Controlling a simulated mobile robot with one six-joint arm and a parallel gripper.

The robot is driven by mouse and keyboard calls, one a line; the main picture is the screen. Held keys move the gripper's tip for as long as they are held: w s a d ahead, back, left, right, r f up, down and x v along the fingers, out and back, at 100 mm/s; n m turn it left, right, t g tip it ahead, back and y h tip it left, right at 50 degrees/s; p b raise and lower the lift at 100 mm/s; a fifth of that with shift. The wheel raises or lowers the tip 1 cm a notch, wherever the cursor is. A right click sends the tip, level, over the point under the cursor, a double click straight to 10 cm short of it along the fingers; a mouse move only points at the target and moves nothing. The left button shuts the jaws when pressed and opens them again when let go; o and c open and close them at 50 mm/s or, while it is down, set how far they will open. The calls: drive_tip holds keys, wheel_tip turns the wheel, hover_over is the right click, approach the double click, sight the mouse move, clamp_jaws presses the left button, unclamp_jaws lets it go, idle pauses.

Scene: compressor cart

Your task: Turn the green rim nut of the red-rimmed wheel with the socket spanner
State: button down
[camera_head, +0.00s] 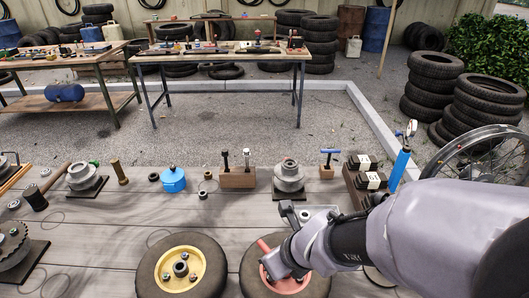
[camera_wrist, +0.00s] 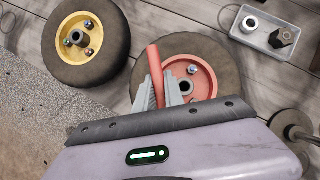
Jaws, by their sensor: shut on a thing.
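The red-rimmed wheel (camera_wrist: 228,58) lies flat on the planked top, under and just beyond my gripper (camera_wrist: 160,92). Its red rim (camera_wrist: 204,78) has a grey hub in the middle and a bluish nut (camera_wrist: 191,69); I cannot make out a green nut. My gripper is shut on a red bar (camera_wrist: 155,72), seemingly the socket spanner's handle, which sticks out past the fingers over the rim's left side. The spanner's socket end is hidden. In the head view the red bar (camera_head: 264,247) shows beside my gripper (camera_head: 278,262), over the wheel (camera_head: 252,268).
A yellow-rimmed wheel (camera_head: 181,269) lies to the left. A grey tray (camera_wrist: 266,30) with metal parts is beyond the red-rimmed wheel.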

drive_tip(key=shift+r+p, duration=2.6)
drive_tip(key=shift+f, duration=0.1)
drive_tip(key=shift+f+n+g+y+b, duration=0.1)
drive_tip(key=shift+n+g+y+b, duration=0.25)
drive_tip(key=shift+n, duration=0.55)
drive_tip(key=n+g+y, duration=0.1)
drive_tip(key=n+g, duration=0.1)
drive_tip(key=n, duration=0.2)
drive_tip(key=shift+w, duration=0.1)
drive_tip(key=n+p, duration=0.1)
drive_tip(key=n+g+y, duration=0.1)
drive_tip(key=n, duration=0.1)
drive_tip(key=shift+r+p, duration=0.3)
drive_tip(key=shift+p, duration=0.1)
drive_tip(key=n+g+p, duration=0.1)
drive_tip(key=n, duration=0.2)
drive_tip(key=shift+f+g, duration=0.1)
drive_tip(key=shift+g, duration=0.25)
drive_tip(key=shift+f+n+g+b, duration=0.45)
drive_tip(key=shift+f+n, duration=0.45)
drive_tip(key=shift+f, duration=0.5)
